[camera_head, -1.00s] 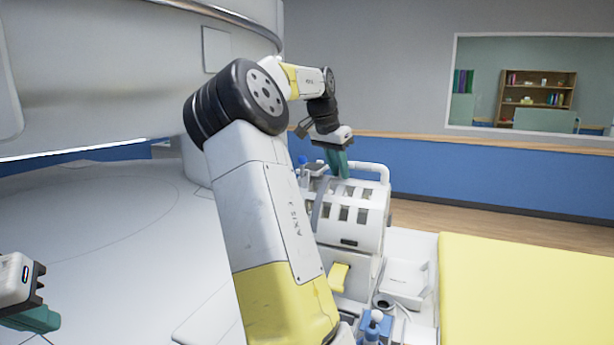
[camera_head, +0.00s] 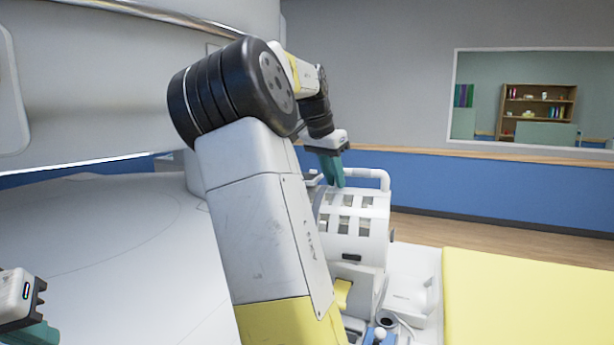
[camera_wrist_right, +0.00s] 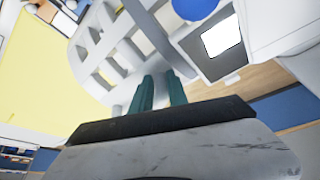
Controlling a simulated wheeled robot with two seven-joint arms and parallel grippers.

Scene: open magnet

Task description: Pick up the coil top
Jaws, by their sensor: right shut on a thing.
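The coil top (camera_head: 372,222) is a white, curved, slotted shell with a tubular handle at its back. It is upright at the middle right of the head view, on or just above its white base. It also shows as a white lattice in the right wrist view (camera_wrist_right: 110,50). My right gripper (camera_head: 333,182) points down at its upper left, and its teal fingers (camera_wrist_right: 158,92) are shut on a white bar of it. The exact contact is partly hidden. My left gripper (camera_head: 32,334) is at the lower left, cut off by the frame, away from the coil.
A yellow pad (camera_head: 525,295) lies at the right. A white box (camera_head: 408,293) and a blue item (camera_head: 378,335) are near the coil's base. The large white magnet (camera_head: 90,80) is at the left and above. My right arm hides much of the middle.

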